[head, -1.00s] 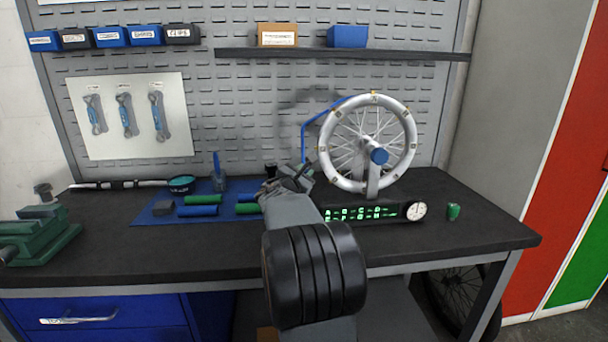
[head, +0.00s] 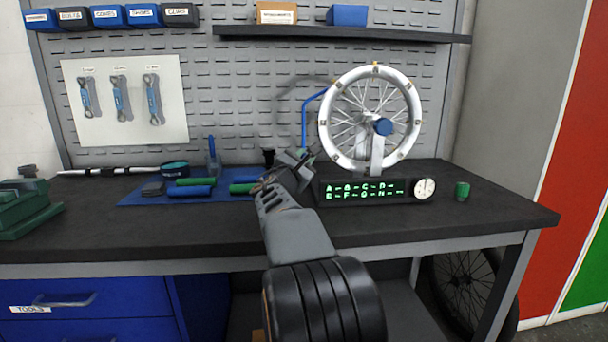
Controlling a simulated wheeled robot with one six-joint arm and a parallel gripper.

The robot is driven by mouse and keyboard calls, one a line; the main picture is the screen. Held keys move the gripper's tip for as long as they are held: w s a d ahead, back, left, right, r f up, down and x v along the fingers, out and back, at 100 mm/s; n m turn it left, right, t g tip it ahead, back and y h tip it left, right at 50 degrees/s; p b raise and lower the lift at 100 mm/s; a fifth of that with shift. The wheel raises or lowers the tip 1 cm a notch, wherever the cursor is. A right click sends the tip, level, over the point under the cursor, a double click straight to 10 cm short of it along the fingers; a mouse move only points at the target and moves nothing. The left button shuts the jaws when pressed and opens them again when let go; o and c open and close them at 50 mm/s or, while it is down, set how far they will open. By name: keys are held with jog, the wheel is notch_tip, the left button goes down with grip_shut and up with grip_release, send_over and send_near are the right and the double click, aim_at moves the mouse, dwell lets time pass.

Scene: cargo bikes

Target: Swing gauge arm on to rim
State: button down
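A bent blue gauge arm (head: 304,122) rises to the left of the silver wheel and bends toward its upper left rim (head: 328,101). I cannot tell whether its tip touches the rim. The wheel stands upright on a grey support, with a blue hub cap (head: 383,126). A black base with a green lettered display (head: 360,189) and a round white dial (head: 425,189) sits below it. My gripper (head: 296,160) is near the lower end of the gauge arm, left of the wheel. Its fingers are small and partly hidden, so its grip is unclear.
A blue mat (head: 137,198) with green and blue cylinders (head: 190,191) lies left of my arm. A green vice (head: 25,210) stands at the far left. A shelf (head: 340,33) spans the wall above.

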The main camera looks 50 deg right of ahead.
jog(key=shift+s+a+f+h+b, duration=0.15)
jog(key=shift+f+h+b, duration=0.2)
jog(key=shift+b, duration=0.45)
jog(key=shift+m, duration=0.3)
jog(key=c, duration=1)
grip_release()
jog(key=p+v, duration=0.1)
jog(key=v, duration=1.3)
jog(key=shift+r, duration=0.1)
jog(key=shift+r+p, duration=0.1)
jog(key=shift+p, duration=0.25)
